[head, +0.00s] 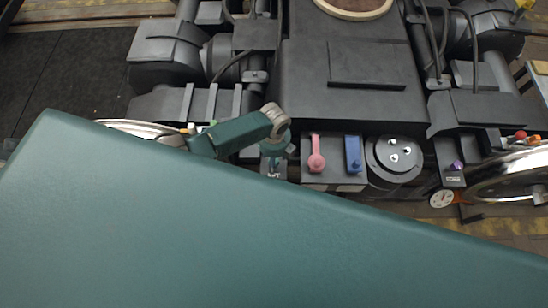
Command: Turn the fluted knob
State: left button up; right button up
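No knob shows clear flutes at this size. A small purple knob (457,166) sits on a dark block at the right, beside the right wheel. Small red (521,135) and orange (534,140) knob-like parts stand above that wheel. My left gripper (273,163) points down over a small grey part left of the pink lever; whether its fingers are open or touch anything is too small to tell. It may hide something below it. The purple knob is well to its right. My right gripper is not in view.
A pink lever (316,158) and a blue lever (353,154) sit on a dark box just right of my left gripper. A round dark disc (398,155) and a white dial gauge (441,198) are further right. A large teal surface hides the foreground.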

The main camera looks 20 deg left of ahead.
pick_arm(q)
notch_tip(320, 180, up, 12)
dwell(0.6)
dwell(0.4)
